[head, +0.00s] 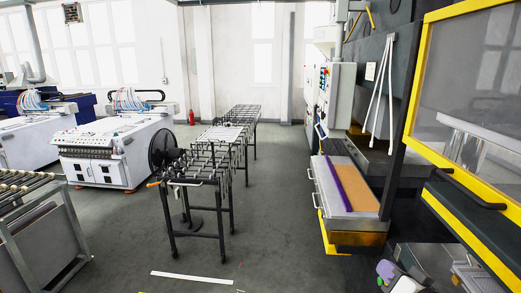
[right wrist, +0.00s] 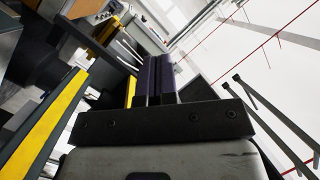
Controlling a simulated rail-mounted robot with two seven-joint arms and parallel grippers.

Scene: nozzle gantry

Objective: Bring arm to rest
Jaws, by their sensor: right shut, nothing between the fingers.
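My right gripper (head: 385,271) shows at the lower right of the head view, low in front of the yellow-framed machine. In the right wrist view its two dark purple fingers (right wrist: 156,62) lie side by side, shut, with nothing between them. My left gripper and left arm are not in the head view.
A yellow-framed machine door (head: 465,85) stands close on the right. A machine bed with an orange-brown panel (head: 354,183) is beyond my gripper. A black roller conveyor (head: 197,172) stands mid-floor, with white printing machines (head: 118,150) at left. The grey floor (head: 275,215) between is mostly clear.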

